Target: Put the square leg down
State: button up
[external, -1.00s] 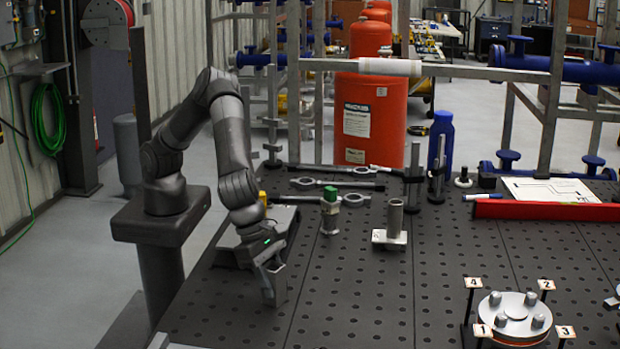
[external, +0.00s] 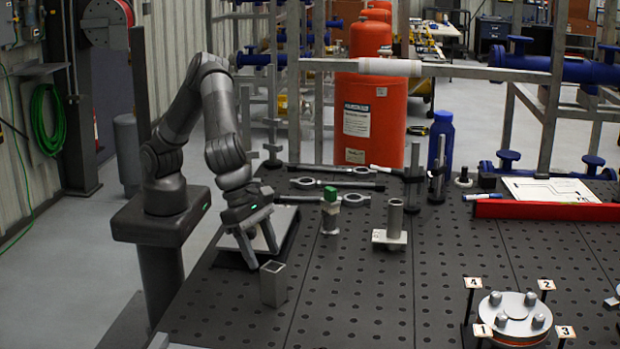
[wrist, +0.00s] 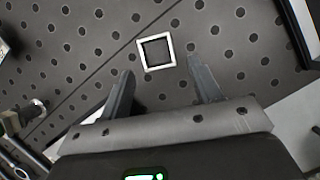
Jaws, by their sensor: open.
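The square leg (external: 273,285) is a short grey square tube, open at the top. It stands upright on the dark perforated table (external: 340,315), near its left edge. In the wrist view its square top rim (wrist: 141,54) shows ahead of the fingertips. My gripper (external: 263,258) is open and empty, above and behind the leg and apart from it. In the wrist view both fingers of my gripper (wrist: 163,78) are spread wide with nothing between them.
A flat grey plate (external: 285,222) lies behind my gripper. A green-topped fitting (external: 330,212) and a round tube on a square base (external: 393,222) stand to the right. A flange with numbered markers (external: 515,312) is at front right. The table's middle front is clear.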

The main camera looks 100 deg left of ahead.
jog(key=shift+v, duration=2.35)
jog(key=w+a+r+n+y, duration=0.15)
jog(key=a+r+n, duration=0.35)
jog(key=a+n, duration=1.2)
jog(key=a+r+n+y, duration=0.35)
jog(key=a+n, duration=0.25)
jog(key=a, duration=2.1)
jog(key=s+a+n, duration=1.1)
jog(key=a+n, duration=0.1)
jog(key=a, duration=0.2)
jog(key=s+d+f+n+t+h, duration=0.1)
jog(key=s+n, duration=0.4)
jog(key=s, duration=0.6)
notch_tip(320, 180, down, 2)
jog(key=shift+d+f+n+h, duration=0.1)
jog(key=shift+d+n+h, duration=0.2)
jog(key=shift+d+h, duration=0.7)
